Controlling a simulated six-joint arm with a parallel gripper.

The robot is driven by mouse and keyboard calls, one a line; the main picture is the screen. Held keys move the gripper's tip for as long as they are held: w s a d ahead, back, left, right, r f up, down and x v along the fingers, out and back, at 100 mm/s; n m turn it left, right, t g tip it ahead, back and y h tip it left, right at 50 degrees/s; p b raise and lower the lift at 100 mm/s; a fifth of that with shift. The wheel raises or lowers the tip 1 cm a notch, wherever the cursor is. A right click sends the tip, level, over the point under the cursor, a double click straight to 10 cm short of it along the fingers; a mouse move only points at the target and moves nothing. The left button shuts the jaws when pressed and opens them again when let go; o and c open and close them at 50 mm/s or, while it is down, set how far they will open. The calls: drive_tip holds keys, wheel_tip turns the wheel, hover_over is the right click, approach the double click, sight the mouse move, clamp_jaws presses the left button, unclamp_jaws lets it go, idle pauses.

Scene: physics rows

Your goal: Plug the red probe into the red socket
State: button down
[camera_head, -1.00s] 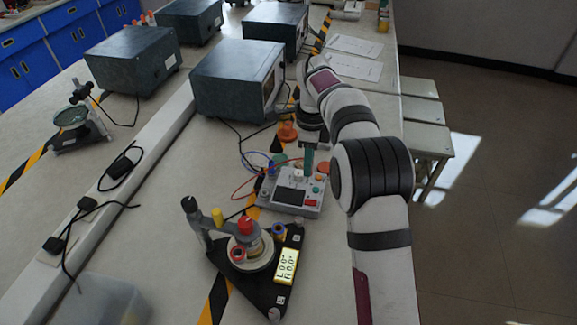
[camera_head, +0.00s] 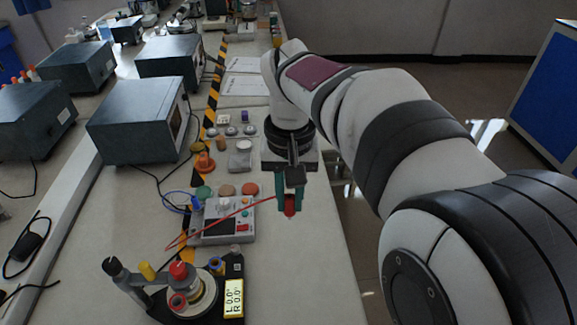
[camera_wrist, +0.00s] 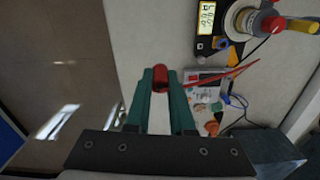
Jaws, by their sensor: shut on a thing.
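My gripper (camera_head: 290,200) is shut on the red probe (camera_head: 290,210), which shows between the green fingers. It hangs right of the meter box, apart from it. In the wrist view the red probe (camera_wrist: 160,76) sits between the fingertips. A red lead (camera_head: 222,218) runs from the probe toward the meter box (camera_head: 228,238) and loops past its left side. The probe's tip is too small to make out.
The base also carries a red knob (camera_head: 180,270), a yellow post (camera_head: 147,270), a blue ring (camera_head: 216,264) and a yellow display (camera_head: 233,298). Coloured discs and weights stand behind the meter box. Grey instrument boxes (camera_head: 140,120) stand at left. Bench is clear at front right.

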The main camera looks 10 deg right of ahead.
drive_tip(key=shift+s+a+f+m, duration=0.55)
drive_tip(key=shift+s+a+f, duration=0.9)
drive_tip(key=shift+a, duration=2.1)
drive_tip(key=shift+s+a+f+m, duration=0.65)
drive_tip(key=shift+s+a, duration=1.3)
drive_tip(key=shift+a, duration=1.55)
drive_tip(key=shift+s+a+f+m, duration=0.4)
drive_tip(key=shift+s+a+f, duration=1.1)
drive_tip(key=shift+a, duration=2.05)
drive_tip(key=shift+s+f, duration=0.15)
drive_tip(key=shift+f, duration=0.55)
drive_tip(key=shift+s+f, duration=0.1)
drive_tip(key=shift+f, duration=0.6)
drive_tip(key=shift+c, duration=2.3)
unclamp_jaws()
wheel_tip(320, 180, up, 8)
drive_tip(key=shift+f, duration=0.25)
